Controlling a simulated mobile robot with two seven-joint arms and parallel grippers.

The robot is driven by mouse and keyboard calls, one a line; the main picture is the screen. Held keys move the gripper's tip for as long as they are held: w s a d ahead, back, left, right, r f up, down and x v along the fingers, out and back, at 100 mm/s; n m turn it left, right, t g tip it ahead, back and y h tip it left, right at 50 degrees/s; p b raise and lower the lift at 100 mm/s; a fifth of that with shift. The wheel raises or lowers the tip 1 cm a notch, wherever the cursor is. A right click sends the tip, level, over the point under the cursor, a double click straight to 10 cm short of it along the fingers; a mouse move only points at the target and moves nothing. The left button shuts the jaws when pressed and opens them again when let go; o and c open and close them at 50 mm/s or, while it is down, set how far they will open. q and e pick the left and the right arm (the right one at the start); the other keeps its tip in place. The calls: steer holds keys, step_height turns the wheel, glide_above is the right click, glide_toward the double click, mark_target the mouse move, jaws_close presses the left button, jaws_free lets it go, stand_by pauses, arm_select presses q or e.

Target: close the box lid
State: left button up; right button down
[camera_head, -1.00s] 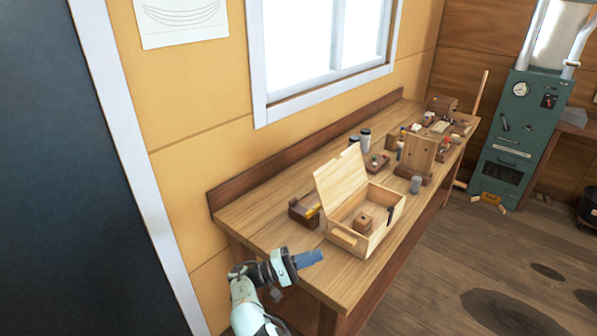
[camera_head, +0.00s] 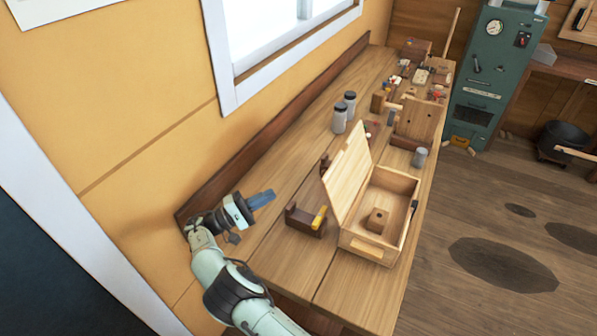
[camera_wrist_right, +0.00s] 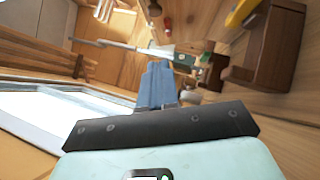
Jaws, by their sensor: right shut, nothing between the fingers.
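The wooden box (camera_head: 364,247) stands on the workbench with its lid (camera_head: 348,174) open, tilted up on the box's left side. A small wooden block with a hole (camera_head: 377,220) lies inside the box. My right gripper (camera_head: 262,198) is over the near left part of the bench, left of the box and lid, shut and empty. Its blue fingers (camera_wrist_right: 157,84) show together in the right wrist view. My left gripper is not in view.
A dark wooden tool with a yellow part (camera_head: 304,221) lies between my gripper and the box; it also shows in the wrist view (camera_wrist_right: 275,48). Two grey-capped jars (camera_head: 340,119) stand behind the lid. A grey cylinder (camera_head: 419,158) stands right of it.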

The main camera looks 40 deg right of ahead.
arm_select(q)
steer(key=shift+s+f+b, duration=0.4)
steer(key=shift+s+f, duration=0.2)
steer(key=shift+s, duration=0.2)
arm_select(e)
steer(key=s+d+r, duration=0.4)
steer(key=s+d, duration=0.1)
steer(key=d, duration=0.6)
steer(key=shift+s+r, duration=0.2)
steer(key=shift+s, duration=0.15)
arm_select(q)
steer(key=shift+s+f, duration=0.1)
